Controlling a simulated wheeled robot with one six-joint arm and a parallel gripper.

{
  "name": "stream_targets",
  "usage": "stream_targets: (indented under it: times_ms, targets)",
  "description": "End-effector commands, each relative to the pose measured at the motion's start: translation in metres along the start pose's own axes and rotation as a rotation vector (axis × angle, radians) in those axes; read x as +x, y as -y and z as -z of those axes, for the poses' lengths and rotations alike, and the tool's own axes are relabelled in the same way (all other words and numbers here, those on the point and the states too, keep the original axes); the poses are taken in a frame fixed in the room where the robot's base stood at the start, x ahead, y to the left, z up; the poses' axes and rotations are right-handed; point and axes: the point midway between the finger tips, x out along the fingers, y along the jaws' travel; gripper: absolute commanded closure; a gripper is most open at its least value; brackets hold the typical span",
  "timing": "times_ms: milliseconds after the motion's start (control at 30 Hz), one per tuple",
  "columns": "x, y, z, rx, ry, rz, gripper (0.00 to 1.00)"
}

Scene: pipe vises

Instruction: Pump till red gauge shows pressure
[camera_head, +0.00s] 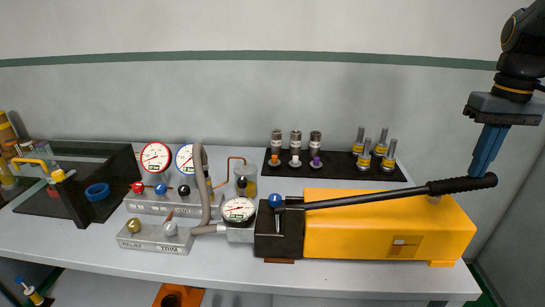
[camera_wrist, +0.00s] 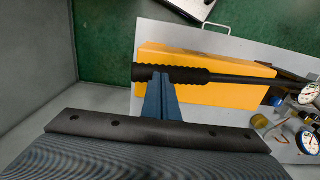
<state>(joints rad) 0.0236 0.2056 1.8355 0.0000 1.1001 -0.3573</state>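The yellow hand pump (camera_head: 350,235) lies on the bench, with a long black pump handle (camera_head: 400,193) running above it, slightly raised toward the right. My gripper (camera_head: 474,175) is at the ribbed grip at the handle's right end. Its blue fingers look shut together, with the tips at the grip and seemingly touching it. The wrist view shows the grip (camera_wrist: 195,74) across the fingertips (camera_wrist: 161,75) and the yellow body (camera_wrist: 215,92) below. The red-rimmed gauge (camera_head: 156,157) stands at the left on a manifold; its needle is too small to read surely.
A blue-rimmed gauge (camera_head: 184,153) is partly behind a grey hose (camera_head: 203,185). Another gauge (camera_head: 239,210) sits by the pump. Red, blue and black knobs line the manifold (camera_head: 165,206). A black fitting tray (camera_head: 335,170) stands behind the pump; a dark bin (camera_head: 112,165) is left.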

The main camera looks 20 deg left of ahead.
Motion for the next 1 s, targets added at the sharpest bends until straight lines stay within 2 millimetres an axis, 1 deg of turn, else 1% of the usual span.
stream_targets:
  times_ms: [233,333,800,900,1000]
  targets:
    - [0.000,0.000,0.000,0.000,0.001,0.001,1.00]
    - [0.003,-0.001,0.000,0.001,0.002,0.001,1.00]
    - [0.039,-0.008,-0.001,0.002,0.003,0.001,1.00]
    - [0.045,-0.010,-0.001,0.001,0.001,0.001,1.00]
    - [0.046,-0.010,-0.001,0.001,0.001,0.000,1.00]
